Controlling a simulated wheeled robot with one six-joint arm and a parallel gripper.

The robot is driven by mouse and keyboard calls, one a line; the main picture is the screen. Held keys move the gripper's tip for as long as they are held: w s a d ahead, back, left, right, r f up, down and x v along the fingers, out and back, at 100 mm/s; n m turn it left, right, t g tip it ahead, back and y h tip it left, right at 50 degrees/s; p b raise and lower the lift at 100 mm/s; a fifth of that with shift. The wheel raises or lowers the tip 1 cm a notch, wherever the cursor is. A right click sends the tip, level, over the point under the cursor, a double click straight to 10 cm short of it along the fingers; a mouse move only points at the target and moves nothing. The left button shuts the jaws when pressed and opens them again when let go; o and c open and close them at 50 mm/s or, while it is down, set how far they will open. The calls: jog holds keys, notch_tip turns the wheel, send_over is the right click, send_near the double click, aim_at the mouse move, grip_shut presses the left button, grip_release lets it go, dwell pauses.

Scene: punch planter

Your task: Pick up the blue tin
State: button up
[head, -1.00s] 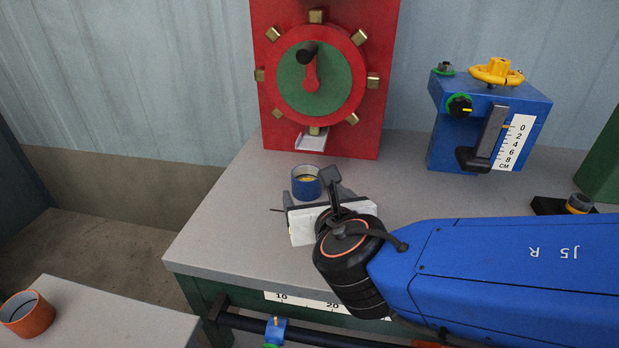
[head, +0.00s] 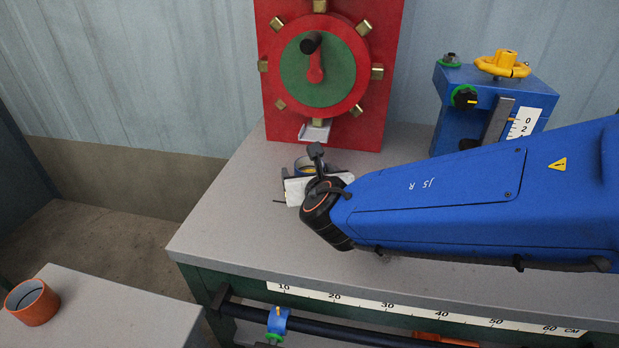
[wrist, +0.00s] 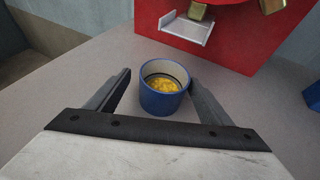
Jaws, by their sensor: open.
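The blue tin (wrist: 162,102) stands upright on the grey table in the wrist view, with yellow bits inside. In the head view only its rim and upper part (head: 309,163) show behind my gripper. My gripper (wrist: 158,82) is open, with one finger to the left of the tin and one to the right. The right finger is close to the tin's side, and I cannot tell if it touches. A wider gap lies between the left finger and the tin. In the head view my gripper (head: 307,178) partly hides the tin.
A red panel with a green-centred wheel (head: 318,70) and small chute (head: 314,131) stands behind the tin. A blue machine with a yellow handwheel (head: 502,64) stands at right. An orange tin (head: 32,303) sits on a separate table at lower left. The grey table (head: 225,215) is clear at left.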

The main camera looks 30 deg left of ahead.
aim_at(307, 163)
jog(key=shift+w+x, duration=0.25)
jog(key=shift+x, duration=2.35)
jog(key=shift+d+r, duration=0.15)
jog(key=shift+d, duration=0.05)
jog(key=shift+s, duration=0.1)
jog(key=c, duration=1.3)
jog(key=shift+o, duration=0.2)
jog(key=shift+r, duration=0.1)
jog(key=shift+r, duration=0.5)
jog(key=shift+s+d+r, duration=0.1)
jog(key=shift+r, duration=0.5)
jog(key=shift+s+d+r, duration=0.1)
jog(key=shift+s+r, duration=0.05)
jog(key=shift+r, duration=0.45)
jog(key=s+d, duration=0.3)
jog(key=s, duration=0.1)
jog(key=s+d, duration=0.8)
jog(key=s, duration=0.1)
jog(key=shift+s+d, duration=0.1)
jog(key=shift+s, duration=0.05)
